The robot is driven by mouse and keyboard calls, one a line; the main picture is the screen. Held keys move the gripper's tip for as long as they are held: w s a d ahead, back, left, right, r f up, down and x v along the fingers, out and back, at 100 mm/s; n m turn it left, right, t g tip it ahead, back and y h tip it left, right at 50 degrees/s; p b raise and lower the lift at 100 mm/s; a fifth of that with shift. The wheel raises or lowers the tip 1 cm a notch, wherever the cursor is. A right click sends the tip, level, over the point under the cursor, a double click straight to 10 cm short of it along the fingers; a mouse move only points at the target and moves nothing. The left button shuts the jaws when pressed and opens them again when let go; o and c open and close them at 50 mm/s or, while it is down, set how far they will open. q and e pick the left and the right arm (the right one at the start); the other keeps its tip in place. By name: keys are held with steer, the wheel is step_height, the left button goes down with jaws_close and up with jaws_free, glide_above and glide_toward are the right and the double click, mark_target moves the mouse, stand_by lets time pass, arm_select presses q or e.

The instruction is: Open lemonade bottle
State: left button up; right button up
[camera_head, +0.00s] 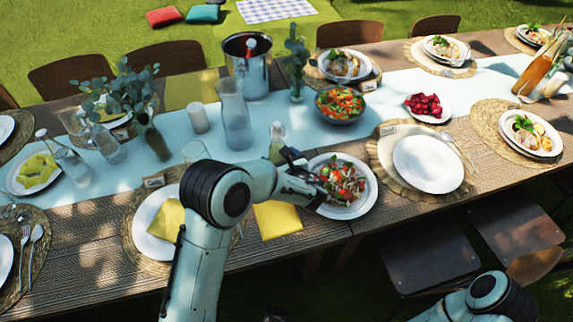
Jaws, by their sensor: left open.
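A small pale greenish glass bottle (276,145) stands upright on the light blue runner, just behind my left gripper; it may be the lemonade bottle, but I cannot read a label. Its lower part is partly hidden by my left arm. My left gripper (309,183) is open, in front of and to the right of this bottle, at the left edge of a salad plate (366,203). I cannot tell whether it touches anything. My right arm shows at the lower right, with its gripper out of view.
A glass carafe (234,115), a metal ice bucket (247,70) and a salad bowl (341,103) stand behind. An orange bottle (534,71) leans far right. An empty plate (428,164) lies right.

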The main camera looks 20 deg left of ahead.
arm_select(q)
steer(key=shift+x, duration=0.85)
steer(key=shift+c, duration=0.3)
steer(key=c, duration=1.5)
arm_select(e)
steer(key=shift+c, duration=0.3)
arm_select(q)
steer(key=shift+o, duration=0.2)
arm_select(e)
jaws_close()
arm_select(q)
steer(key=o, duration=1.6)
steer(key=shift+d, duration=0.1)
